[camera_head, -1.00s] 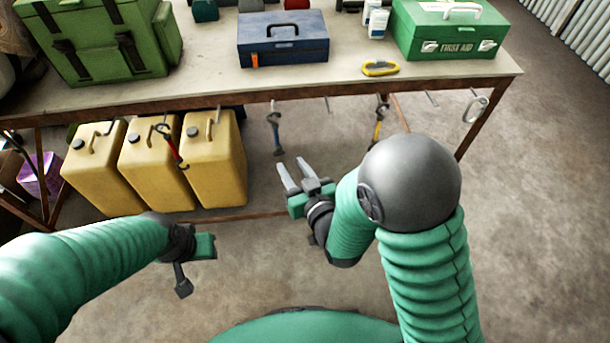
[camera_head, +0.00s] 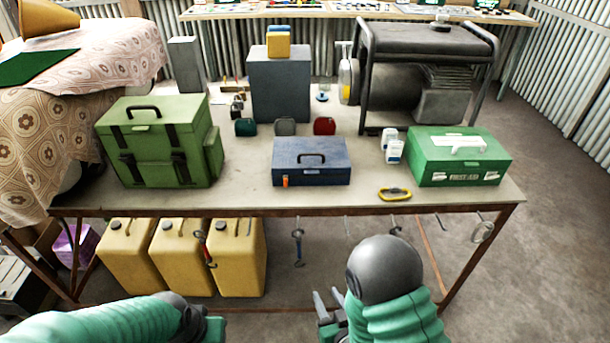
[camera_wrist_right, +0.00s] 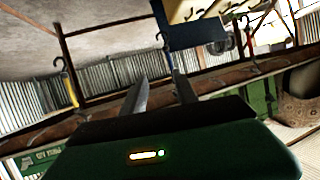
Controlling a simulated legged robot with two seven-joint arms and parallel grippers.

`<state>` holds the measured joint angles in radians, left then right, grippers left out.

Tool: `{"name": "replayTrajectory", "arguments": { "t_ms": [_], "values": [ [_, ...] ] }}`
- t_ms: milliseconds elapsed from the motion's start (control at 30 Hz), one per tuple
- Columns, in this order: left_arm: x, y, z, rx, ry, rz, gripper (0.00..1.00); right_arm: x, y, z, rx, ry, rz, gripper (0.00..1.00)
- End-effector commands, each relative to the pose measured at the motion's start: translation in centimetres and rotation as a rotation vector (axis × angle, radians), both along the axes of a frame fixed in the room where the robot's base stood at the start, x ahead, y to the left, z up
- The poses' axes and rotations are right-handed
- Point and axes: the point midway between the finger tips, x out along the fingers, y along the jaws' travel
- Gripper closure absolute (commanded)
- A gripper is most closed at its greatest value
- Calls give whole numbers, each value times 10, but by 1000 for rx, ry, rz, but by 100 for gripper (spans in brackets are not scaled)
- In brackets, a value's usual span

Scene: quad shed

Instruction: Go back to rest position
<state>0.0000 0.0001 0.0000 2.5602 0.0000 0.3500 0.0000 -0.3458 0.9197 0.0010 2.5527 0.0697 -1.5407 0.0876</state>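My right gripper (camera_head: 326,302) shows at the bottom centre of the head view, in front of and below the table's front edge. Its two grey fingers are apart with nothing seen held between them. In the right wrist view the fingers (camera_wrist_right: 160,92) are also apart, with hanging hooks and a table edge beyond. My left gripper (camera_head: 214,328) is at the bottom edge of the head view, left of the right one. Only its green body shows; its fingers are cut off, so its opening is hidden.
The table (camera_head: 245,199) bears a green case (camera_head: 160,150), a blue toolbox (camera_head: 311,165), a first aid box (camera_head: 458,160) and a generator (camera_head: 420,75). Yellow canisters (camera_head: 182,258) stand beneath. Hooks with tools (camera_head: 298,247) hang along the front edge. The floor at right is clear.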

Motion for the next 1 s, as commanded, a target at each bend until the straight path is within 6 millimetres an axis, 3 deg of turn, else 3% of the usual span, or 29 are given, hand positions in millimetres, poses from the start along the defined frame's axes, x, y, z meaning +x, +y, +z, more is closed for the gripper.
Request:
{"name": "replayTrajectory", "arguments": {
  "t_ms": [100,233,400,667,733,1000],
  "values": [
    [0,0,0,0,0,0,64,13,-27,6,-45,176,-63,65],
    [0,0,0,0,0,0,64,0,-60,12,-97,407,-115,65],
    [0,0,0,0,0,0,64,-39,-94,30,-141,654,-159,65],
    [0,0,0,0,0,0,64,-113,-130,67,-174,942,-203,65],
    [0,0,34,0,2,0,64,-118,-131,101,-178,964,-203,65],
    [1,0,122,0,-1,0,64,-117,-130,188,-177,966,-201,65]
  ]
}}
